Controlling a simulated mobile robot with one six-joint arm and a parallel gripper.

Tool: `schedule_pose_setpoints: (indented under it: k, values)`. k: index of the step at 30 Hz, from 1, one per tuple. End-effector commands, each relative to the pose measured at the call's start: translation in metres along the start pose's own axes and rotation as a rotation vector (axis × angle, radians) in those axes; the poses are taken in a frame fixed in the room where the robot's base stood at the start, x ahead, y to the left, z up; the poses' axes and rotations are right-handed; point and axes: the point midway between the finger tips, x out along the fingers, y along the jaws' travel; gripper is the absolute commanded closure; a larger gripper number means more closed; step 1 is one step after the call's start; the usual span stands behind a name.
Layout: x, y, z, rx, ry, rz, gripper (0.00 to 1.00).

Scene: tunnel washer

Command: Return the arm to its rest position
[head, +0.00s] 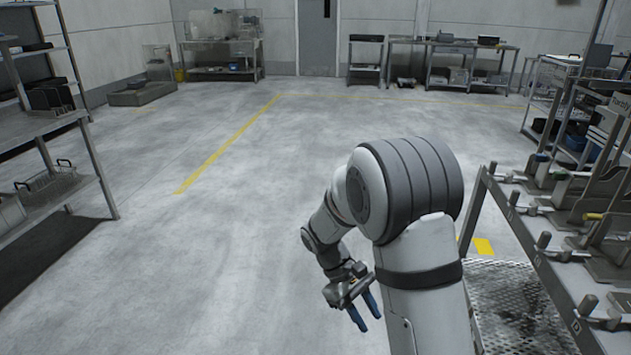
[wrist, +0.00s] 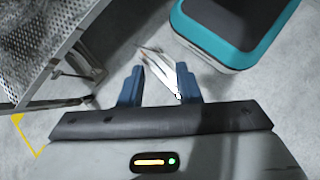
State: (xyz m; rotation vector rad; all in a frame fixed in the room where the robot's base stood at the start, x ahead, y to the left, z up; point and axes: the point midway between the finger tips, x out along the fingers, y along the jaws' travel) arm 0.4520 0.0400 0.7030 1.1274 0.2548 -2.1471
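My arm reaches forward from the lower right in the head view, bent at the elbow. My gripper (head: 367,318) hangs low in front of it over the floor, with its blue fingers pointing down. In the wrist view my gripper (wrist: 160,76) shows its two blue fingers standing apart. A thin, bright, pale shape shows between and beyond the fingers; I cannot tell whether it is an object or a mark on the floor. No object is clearly held.
A metal rack (head: 548,268) with pegs and parts stands close on the right, above a perforated lower shelf (head: 505,300). Its perforated metal also shows in the wrist view (wrist: 45,38). Shelving (head: 95,165) stands at left. Benches (head: 440,72) line the back. The middle floor is clear.

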Motion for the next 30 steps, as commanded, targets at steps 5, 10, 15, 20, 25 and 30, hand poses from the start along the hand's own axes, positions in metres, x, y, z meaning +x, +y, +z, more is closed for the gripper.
schedule_pose_setpoints:
  k: [5,10,15,20,25,30]
  values:
    - [-0.062,0.007,0.086,0.147,0.173,-0.072,0.69]
    - [-0.102,0.006,0.153,0.285,0.332,-0.136,0.69]
    - [-0.135,-0.001,0.217,0.426,0.49,-0.193,0.69]
    - [-0.16,-0.01,0.268,0.554,0.632,-0.24,0.69]
    - [-0.174,-0.018,0.3,0.65,0.74,-0.273,0.69]
    - [-0.177,-0.022,0.31,0.69,0.784,-0.287,0.69]
